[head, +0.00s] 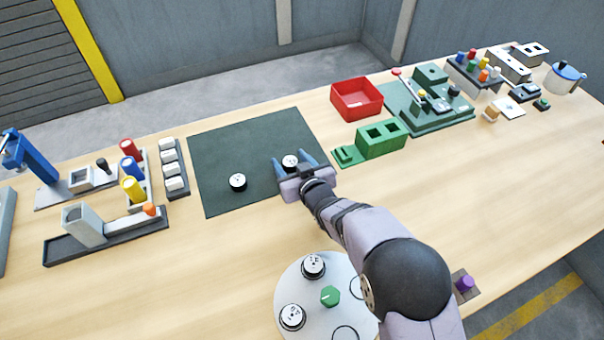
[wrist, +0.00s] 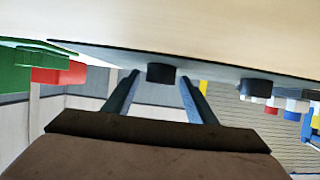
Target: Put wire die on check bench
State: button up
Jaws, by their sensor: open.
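Two round dies with white marked tops and dark sides are on the dark green mat (head: 225,150): one die (head: 238,182) on the left, one die (head: 290,161) on the right. My gripper (head: 294,161) is open over the mat, with its blue fingers on either side of the right die. In the wrist view, which shows the table at the top, my gripper (wrist: 160,84) has the dark side of a die (wrist: 160,73) between and beyond its fingertips. Whether the fingers touch it I cannot tell. The other die (wrist: 256,88) stands apart. I cannot tell whether the mat is the check bench.
A round pale plate (head: 300,290) in front bears two similar dies (head: 313,265) (head: 292,317) and a green knob (head: 330,296). A green block (head: 381,140) and red bin (head: 357,98) stand right of the mat. Coloured spools (head: 131,168) stand left. The mat's left part is clear.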

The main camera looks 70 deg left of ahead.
jog(key=b+v, duration=0.2)
jog(key=v, duration=0.9)
jog(key=shift+d, duration=0.3)
